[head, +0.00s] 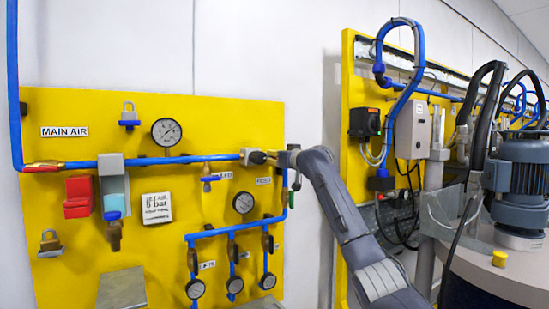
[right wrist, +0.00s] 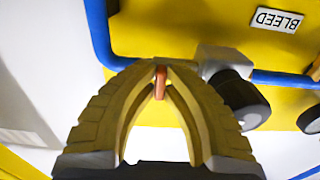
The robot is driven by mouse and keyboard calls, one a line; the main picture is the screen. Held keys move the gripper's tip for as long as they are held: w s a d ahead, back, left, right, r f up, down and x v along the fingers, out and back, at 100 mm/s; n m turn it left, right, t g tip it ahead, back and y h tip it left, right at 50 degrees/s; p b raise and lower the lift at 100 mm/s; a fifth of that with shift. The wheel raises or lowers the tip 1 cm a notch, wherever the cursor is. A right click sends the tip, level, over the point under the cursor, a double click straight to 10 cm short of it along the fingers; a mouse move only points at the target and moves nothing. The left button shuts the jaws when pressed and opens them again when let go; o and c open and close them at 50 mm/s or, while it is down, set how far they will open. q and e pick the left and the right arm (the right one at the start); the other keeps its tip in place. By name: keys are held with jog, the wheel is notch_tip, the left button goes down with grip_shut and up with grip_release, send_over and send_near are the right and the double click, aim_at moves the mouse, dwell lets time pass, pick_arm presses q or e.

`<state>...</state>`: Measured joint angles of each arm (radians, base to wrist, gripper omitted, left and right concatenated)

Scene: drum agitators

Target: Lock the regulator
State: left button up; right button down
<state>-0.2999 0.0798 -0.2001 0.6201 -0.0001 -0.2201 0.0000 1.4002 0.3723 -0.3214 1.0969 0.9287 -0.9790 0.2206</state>
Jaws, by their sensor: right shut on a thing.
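My right gripper (head: 272,157) reaches from the right to the panel's right edge, beside a grey fitting with a dark round knob (head: 252,157). In the right wrist view, its two olive fingers (right wrist: 160,72) are shut on a small red-orange piece (right wrist: 160,84), mostly hidden between the tips. The grey fitting (right wrist: 214,60) and its dark knob (right wrist: 240,98) lie just right of the fingers there. I cannot tell whether the red piece touches the fitting. A grey unit with a light blue bowl (head: 115,202) hangs on the blue main pipe. My left gripper is not in view.
Blue pipes and several gauges are below right. A BLEED label (right wrist: 278,20) shows in the wrist view. A motor (head: 518,180) stands right.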

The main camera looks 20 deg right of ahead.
jog(key=c, duration=1.5)
grip_release()
jog(key=shift+v, duration=6)
